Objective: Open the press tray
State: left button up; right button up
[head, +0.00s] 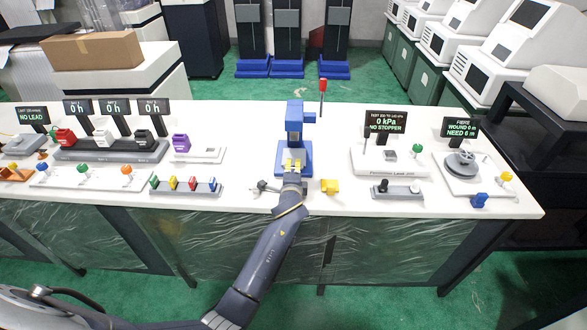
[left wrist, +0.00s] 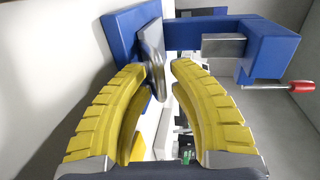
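The blue press (head: 295,118) stands mid-table in the head view, with a red-knobbed lever (head: 322,86) at its right. In the left wrist view its blue base (left wrist: 128,28) is at the left and its head (left wrist: 268,50) at the right, with a gap between. A grey metal piece (left wrist: 151,52), seemingly the press tray, lies against the base. My left gripper (head: 292,164) is at the press's front. Its yellow fingers (left wrist: 163,68) are apart, with the near end of the grey piece reaching between them. Whether they touch it is unclear. My right gripper is out of view.
A yellow block (head: 330,186) sits right of my left gripper, and a small dark part (head: 266,186) left of it. A rack of coloured pieces (head: 186,186) lies further left. The pressure tester (head: 390,160) stands to the right.

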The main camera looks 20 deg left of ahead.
pick_arm(q)
jog(key=shift+w, duration=0.1)
jog(key=shift+c, duration=0.6)
grip_shut()
